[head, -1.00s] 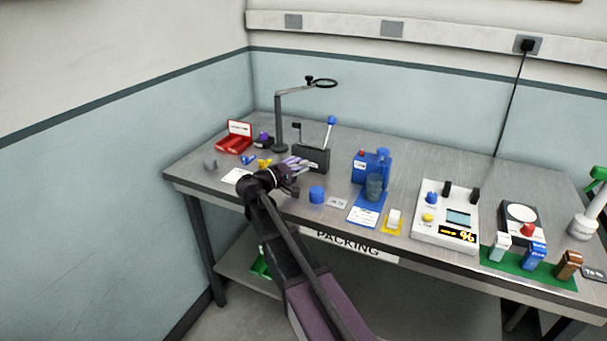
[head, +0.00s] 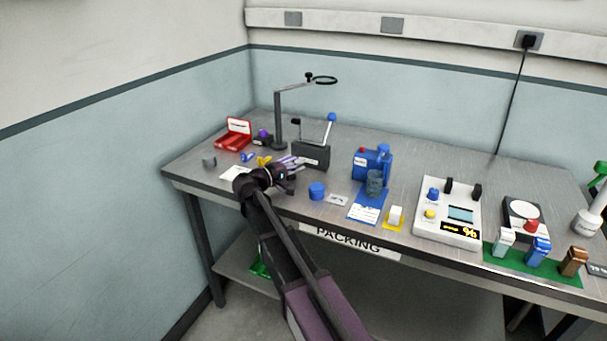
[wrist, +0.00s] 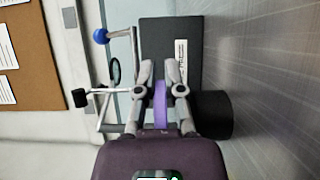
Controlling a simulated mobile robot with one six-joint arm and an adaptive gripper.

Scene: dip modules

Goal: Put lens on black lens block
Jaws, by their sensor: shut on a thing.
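My gripper (wrist: 161,93) is shut on a thin purple piece (wrist: 161,104), seen edge-on in the wrist view, which appears to be the lens. A short black cylinder (wrist: 214,115), likely the black lens block, stands on the table just below the fingers. The right-hand finger crosses in front of part of it, so I cannot tell whether lens and block touch. In the head view my gripper (head: 292,163) is over the left part of the table, in front of the dark lever box, and my arm hides the black cylinder there.
The dark box (head: 311,155) with its blue-knobbed lever (wrist: 101,36) stands close beyond the fingers. A magnifier stand (head: 278,122) and red case (head: 233,134) are behind left. A blue cylinder (head: 317,190) and blue machine (head: 371,165) stand to the right.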

